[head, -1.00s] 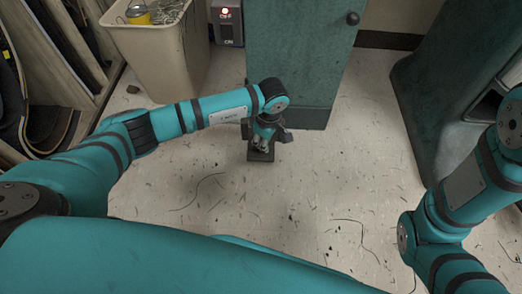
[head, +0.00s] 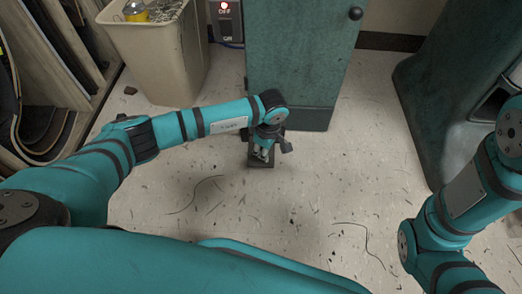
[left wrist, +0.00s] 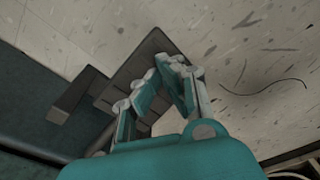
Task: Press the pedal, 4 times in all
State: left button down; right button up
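The pedal (head: 261,163) is a dark, flat plate on the floor in front of the green cabinet. In the left wrist view it is a dark ribbed plate (left wrist: 112,92) with a block at its side. My left gripper (head: 263,152) points down over the pedal, its fingertips at or just above the plate; I cannot tell whether they touch. In the left wrist view its two fingers (left wrist: 160,68) come together at the tips with nothing between them. The fingers hide part of the pedal. My right gripper is out of view.
A green cabinet (head: 298,70) stands right behind the pedal. A beige bin (head: 160,65) is at the back left, beside a grey switch box (head: 227,22) with a red light. A green machine body (head: 425,110) stands at the right. The floor (head: 320,185) between is clear.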

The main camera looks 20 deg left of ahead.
pick_arm(q)
jog(key=shift+s, duration=0.1)
jog(key=shift+d+r, duration=0.1)
jog(key=shift+d, duration=0.15)
jog(key=shift+s+d+r+p, duration=0.2)
jog(key=shift+d+p, duration=0.15)
jog(key=shift+d, duration=0.25)
jog(key=shift+s+d+r+p, duration=0.1)
jog(key=shift+d+r+p, duration=0.15)
jog(key=shift+d, duration=0.35)
jog(key=shift+f, duration=0.1)
jog(key=shift+r, duration=0.25)
notch_tip(320, 180, up, 12)
jog(key=d, duration=0.1)
jog(key=shift+f, duration=0.2)
jog(key=shift+d, duration=0.15)
